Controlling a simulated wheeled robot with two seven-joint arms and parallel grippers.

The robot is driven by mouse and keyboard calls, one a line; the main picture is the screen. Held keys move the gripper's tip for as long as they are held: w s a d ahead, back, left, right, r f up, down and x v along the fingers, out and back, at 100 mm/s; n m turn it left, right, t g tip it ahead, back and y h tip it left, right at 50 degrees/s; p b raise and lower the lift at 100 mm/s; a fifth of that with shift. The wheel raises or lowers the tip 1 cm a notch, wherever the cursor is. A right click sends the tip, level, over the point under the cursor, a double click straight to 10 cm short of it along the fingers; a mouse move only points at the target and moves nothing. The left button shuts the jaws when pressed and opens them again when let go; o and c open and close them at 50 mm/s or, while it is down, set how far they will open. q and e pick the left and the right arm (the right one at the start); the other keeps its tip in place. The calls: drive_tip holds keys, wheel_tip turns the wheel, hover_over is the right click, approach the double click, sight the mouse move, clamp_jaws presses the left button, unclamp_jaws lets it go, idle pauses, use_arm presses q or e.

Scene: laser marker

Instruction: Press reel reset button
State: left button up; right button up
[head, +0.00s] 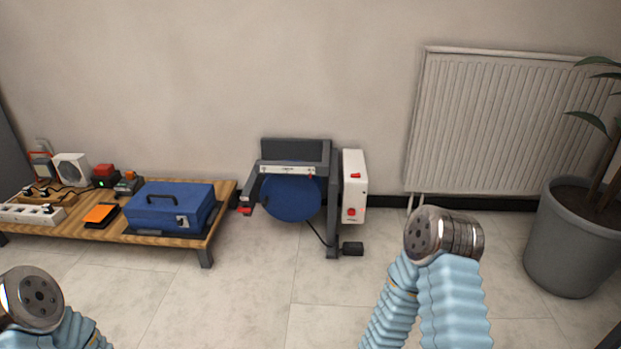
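A blue reel (290,198) sits in a dark grey frame (296,151) against the wall, near the middle of the head view. A white box (354,187) stands at the frame's right side. It has a small red control (356,176) near the top and a round red button (350,212) lower down. I cannot read which one is the reset button. My two arms show only as rounded metal joints and light blue sleeves, one at bottom left and one right of centre, both apart from the reel. Neither gripper's fingers are in view.
A low wooden table (190,241) at left holds a blue case (169,207), a power strip (32,213) and small devices. A radiator (505,125) is on the wall at right, with a potted plant (572,245) beside it. The floor before the reel is mostly clear.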

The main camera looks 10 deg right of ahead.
clamp_jaws()
idle(1.4)
